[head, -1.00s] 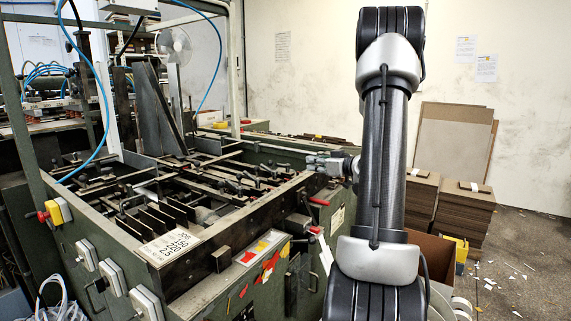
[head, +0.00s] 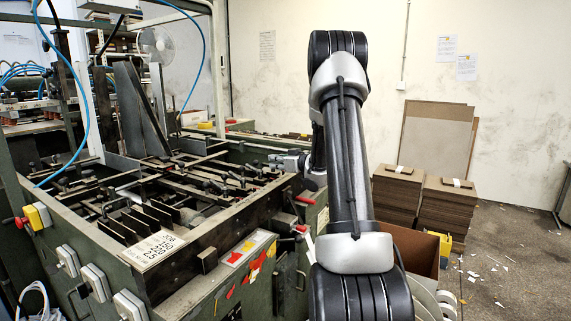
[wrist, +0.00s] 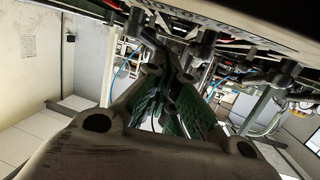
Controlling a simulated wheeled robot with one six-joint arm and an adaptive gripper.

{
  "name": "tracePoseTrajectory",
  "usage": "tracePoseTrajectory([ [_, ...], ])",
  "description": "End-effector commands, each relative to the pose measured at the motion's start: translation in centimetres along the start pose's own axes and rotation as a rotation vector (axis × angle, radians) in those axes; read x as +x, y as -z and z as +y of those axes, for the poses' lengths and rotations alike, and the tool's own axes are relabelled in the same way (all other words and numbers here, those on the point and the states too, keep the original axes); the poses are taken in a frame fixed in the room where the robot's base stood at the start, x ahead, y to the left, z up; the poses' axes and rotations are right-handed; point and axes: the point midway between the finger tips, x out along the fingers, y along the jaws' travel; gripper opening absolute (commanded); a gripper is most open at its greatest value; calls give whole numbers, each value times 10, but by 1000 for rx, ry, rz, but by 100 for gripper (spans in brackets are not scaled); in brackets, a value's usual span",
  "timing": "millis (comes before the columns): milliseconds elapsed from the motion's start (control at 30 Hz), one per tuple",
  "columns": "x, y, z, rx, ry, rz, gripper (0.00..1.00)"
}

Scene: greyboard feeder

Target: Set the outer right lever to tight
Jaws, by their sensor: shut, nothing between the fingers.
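The feeder machine (head: 190,265) is a green frame with an open bed of dark bars. Several small dark clamp levers sit along the bed's right side, among them one in the head view (head: 233,178). Which is the outer right lever, and whether any is tight, I cannot tell. My gripper (head: 276,160) is over the bed's far right corner, shut and empty. In the wrist view, my gripper (wrist: 163,45) points in among dark clamps, with one clamp (wrist: 206,42) right of the fingertips and another (wrist: 284,74) farther right. Contact with a lever cannot be made out.
Red-handled levers (head: 305,200) stick out from the machine's right side. Cardboard stacks (head: 397,195) and an open brown box (head: 421,252) stand right of my arm. A blue hose (head: 86,95) hangs at the left. The floor at far right is open, with scraps.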

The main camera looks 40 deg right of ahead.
Motion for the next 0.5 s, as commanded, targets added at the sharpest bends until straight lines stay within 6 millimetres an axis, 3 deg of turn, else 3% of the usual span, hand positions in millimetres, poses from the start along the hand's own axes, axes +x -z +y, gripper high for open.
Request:
tracePoseTrajectory([
  [200, 21, 0, 0, 1, 1, -1, 0],
  [500, 24, 0, 0, 1, 0, -1, 0],
])
